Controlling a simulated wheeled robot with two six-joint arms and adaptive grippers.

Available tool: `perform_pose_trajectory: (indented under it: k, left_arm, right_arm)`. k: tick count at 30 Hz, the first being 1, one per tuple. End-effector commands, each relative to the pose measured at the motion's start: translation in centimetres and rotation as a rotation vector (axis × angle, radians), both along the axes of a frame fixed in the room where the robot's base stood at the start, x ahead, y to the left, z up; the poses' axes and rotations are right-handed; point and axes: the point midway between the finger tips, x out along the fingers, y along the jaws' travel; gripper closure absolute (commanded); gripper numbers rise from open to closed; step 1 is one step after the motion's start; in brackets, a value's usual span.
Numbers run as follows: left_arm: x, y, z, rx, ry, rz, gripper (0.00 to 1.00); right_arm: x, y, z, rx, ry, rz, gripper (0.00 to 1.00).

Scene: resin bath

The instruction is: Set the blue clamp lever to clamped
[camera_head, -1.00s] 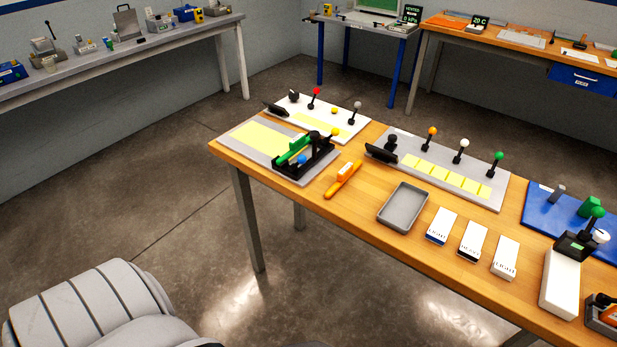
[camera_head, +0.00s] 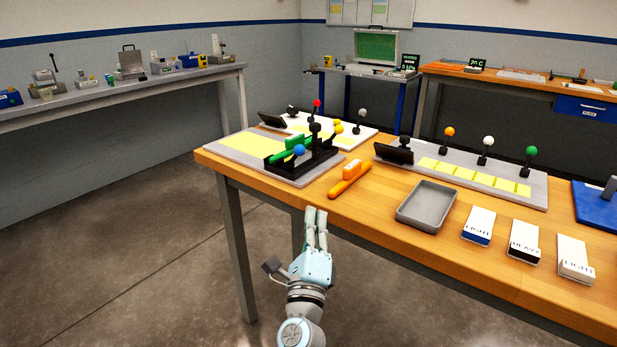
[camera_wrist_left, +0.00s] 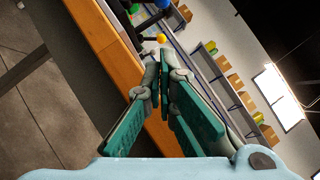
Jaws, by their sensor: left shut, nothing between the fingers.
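The blue clamp lever shows as a blue ball knob (camera_head: 299,150) on a black fixture (camera_head: 305,160) with a green bar, at the left end of the wooden table. The lever's arm is hard to make out at this size. A blue knob also shows at the top of the left wrist view (camera_wrist_left: 163,4). My left gripper (camera_head: 316,212) is in front of the table's near edge, below and apart from the fixture. Its fingers are together and hold nothing. My right gripper is not in view.
An orange tool (camera_head: 349,181) lies right of the fixture. A grey tray (camera_head: 426,207) and several labelled boxes stand further right. A panel with orange, white and green knobs (camera_head: 465,172) is behind them. The table's near edge (camera_head: 400,258) lies close to my gripper.

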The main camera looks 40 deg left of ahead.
Motion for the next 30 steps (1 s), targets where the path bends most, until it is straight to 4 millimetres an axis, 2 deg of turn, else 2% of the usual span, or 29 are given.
perform_pose_trajectory:
  k: [4,8,20,24,30]
  left_arm:
    - [0.4,0.2,0.1,0.0,-0.001,-0.002,1.0]
    - [1.6,0.9,0.7,0.0,-0.001,-0.002,1.0]
    - [8.3,5.2,3.3,-0.002,-0.001,-0.001,1.0]
    - [8.5,7.2,4.7,0.001,0.0,-0.001,1.0]
    - [8.7,8.3,5.3,-0.004,0.001,-0.003,1.0]
  right_arm:
    - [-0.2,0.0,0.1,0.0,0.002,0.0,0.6]
    - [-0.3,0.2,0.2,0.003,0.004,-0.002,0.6]
    - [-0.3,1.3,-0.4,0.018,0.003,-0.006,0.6]
    - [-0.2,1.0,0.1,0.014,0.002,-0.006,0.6]
    - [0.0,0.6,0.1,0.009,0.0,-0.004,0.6]
